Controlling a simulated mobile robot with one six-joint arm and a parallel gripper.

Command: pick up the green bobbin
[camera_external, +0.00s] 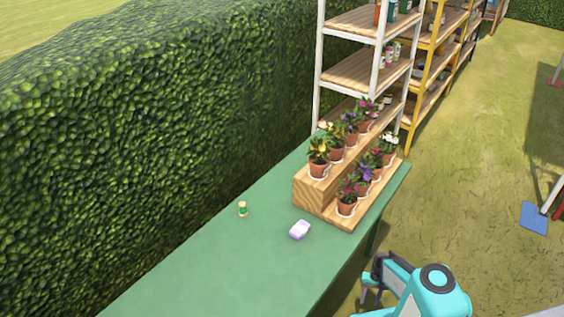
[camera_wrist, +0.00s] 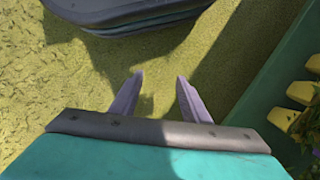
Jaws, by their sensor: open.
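The green bobbin (camera_external: 242,209) is a small green and pale yellow spool standing on the green table (camera_external: 190,275), near the hedge side. My gripper (camera_external: 366,289) is off the table's right edge, well apart from the bobbin. In the wrist view my gripper (camera_wrist: 158,95) has its two fingers spread with nothing between them, over the grass. The bobbin does not show in the wrist view.
A stepped wooden stand (camera_external: 312,198) with several potted flowers is at the table's far end. A hedge (camera_external: 150,130) runs along the left. White shelves (camera_external: 352,70) stand behind.

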